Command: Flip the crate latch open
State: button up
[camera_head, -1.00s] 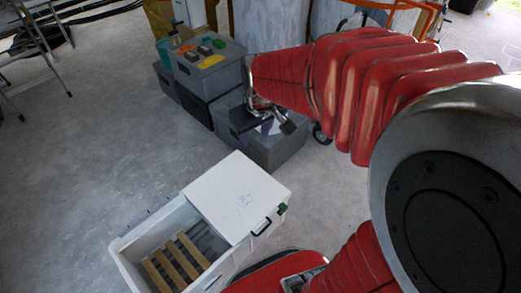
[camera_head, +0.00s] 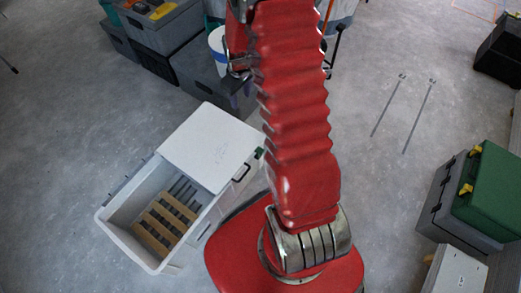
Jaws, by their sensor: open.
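A white crate (camera_head: 128,243) stands on the floor at lower left. A white panel (camera_head: 208,148) covers its upper right part, and the uncovered part shows wooden slats (camera_head: 163,222). A black handle (camera_head: 241,172) and a small green piece (camera_head: 259,153) sit at its right side; I cannot tell whether either is the latch. Yellow latches (camera_head: 466,188) show on the cases at right, with a green case (camera_head: 493,190) on top. My gripper (camera_head: 240,73) is small and partly hidden at the end of my red arm, near the top. It is open and apart from the white crate.
Grey boxes (camera_head: 160,30) with coloured items stand at upper left, and a dark grey box (camera_head: 200,72) is behind my gripper. A white box (camera_head: 457,272) is at lower right. Floor between the arm and the right-hand cases is clear.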

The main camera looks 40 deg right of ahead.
jog(key=s+d+f+g, duration=0.15)
jog(key=d+f, duration=0.25)
jog(key=f, duration=0.9)
jog(key=n, duration=0.1)
send_over(262, 151)
notch_tip(262, 151, down, 11)
jog(key=shift+a+f+y, duration=0.1)
jog(key=shift+f+y, duration=0.05)
jog(key=shift+y, duration=0.15)
jog(key=shift+f, duration=0.1)
jog(key=shift+f, duration=6.8)
jog(key=shift+c, duration=0.2)
